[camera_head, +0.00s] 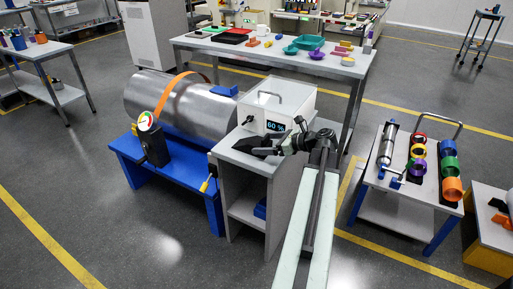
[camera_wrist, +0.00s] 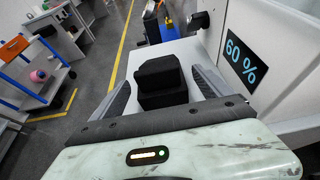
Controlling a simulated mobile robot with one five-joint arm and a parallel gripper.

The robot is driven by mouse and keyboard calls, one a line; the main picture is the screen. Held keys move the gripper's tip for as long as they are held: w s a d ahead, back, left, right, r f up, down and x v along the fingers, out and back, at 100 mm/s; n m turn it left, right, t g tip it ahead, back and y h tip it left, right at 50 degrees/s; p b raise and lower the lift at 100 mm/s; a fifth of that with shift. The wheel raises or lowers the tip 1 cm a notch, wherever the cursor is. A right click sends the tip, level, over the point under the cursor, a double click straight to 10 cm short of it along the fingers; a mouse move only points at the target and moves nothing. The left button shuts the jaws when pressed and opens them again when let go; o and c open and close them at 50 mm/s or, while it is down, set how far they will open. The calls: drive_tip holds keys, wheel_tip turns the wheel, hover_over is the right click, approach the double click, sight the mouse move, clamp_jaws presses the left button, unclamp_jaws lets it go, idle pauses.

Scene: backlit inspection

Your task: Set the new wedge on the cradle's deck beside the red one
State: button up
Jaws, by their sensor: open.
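A black, stepped wedge-like block (camera_wrist: 162,82) stands on a light top in the wrist view. My gripper (camera_wrist: 161,78) is open, with one grey finger on each side of the block and gaps between. In the head view my gripper (camera_head: 270,149) is low over the grey cabinet (camera_head: 236,155), and the block is hard to tell from the dark fingers. The blue cradle (camera_head: 180,172) stands left of the cabinet under a large metal cylinder (camera_head: 180,103). A small red piece (camera_head: 134,129) shows at the cradle's left end; its shape is too small to tell.
A white box (camera_head: 279,100) with a "60 %" display stands on the cabinet, close to my gripper. A dial gauge on a black block (camera_head: 153,145) sits at the cradle's front. An orange strap (camera_head: 170,95) crosses the cylinder. A cart with coloured rings (camera_head: 408,180) stands right.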

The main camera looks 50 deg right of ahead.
sight(256, 143)
drive_tip(key=b+x, duration=0.1)
drive_tip(key=x, duration=0.4)
drive_tip(key=shift+b, duration=0.35)
drive_tip(key=shift+s+r, duration=0.1)
